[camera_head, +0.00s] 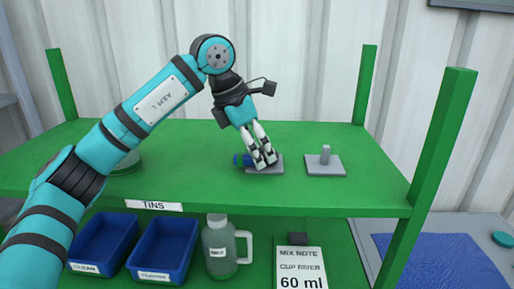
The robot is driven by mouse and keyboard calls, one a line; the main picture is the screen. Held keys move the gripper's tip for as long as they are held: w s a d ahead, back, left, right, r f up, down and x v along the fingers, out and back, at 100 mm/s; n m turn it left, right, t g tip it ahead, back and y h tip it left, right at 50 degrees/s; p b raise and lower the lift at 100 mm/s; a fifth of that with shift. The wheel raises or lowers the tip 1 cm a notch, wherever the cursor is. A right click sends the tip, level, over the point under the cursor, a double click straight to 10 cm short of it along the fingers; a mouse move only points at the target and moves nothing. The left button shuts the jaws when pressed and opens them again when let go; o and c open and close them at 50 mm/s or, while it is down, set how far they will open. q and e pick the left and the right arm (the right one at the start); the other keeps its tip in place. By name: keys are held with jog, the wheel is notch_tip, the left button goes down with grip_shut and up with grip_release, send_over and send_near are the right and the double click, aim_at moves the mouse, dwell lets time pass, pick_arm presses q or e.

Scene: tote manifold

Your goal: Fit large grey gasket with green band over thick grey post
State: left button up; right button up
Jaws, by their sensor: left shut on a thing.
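My left gripper (265,162) points down over a grey base plate (276,170) on the green shelf. Its pale fingers are shut on a small dark grey thing, mostly hidden between them. I see no green band on it and cannot tell whether it is around a post. Any post on this plate is hidden by the fingers. A second grey plate (335,171) to the right carries an upright grey post (325,155) with nothing around it. My right gripper is not in view.
A small blue thing (241,160) is just left of the fingers. Green-rimmed round things (127,164) are partly behind my left arm. Green shelf uprights (438,150) stand at the sides. Blue bins (163,248) and a jug (219,248) are below. The shelf's right part is clear.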

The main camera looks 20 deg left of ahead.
pick_arm(q)
jog(key=o, duration=1)
jog(key=shift+r, duration=0.1)
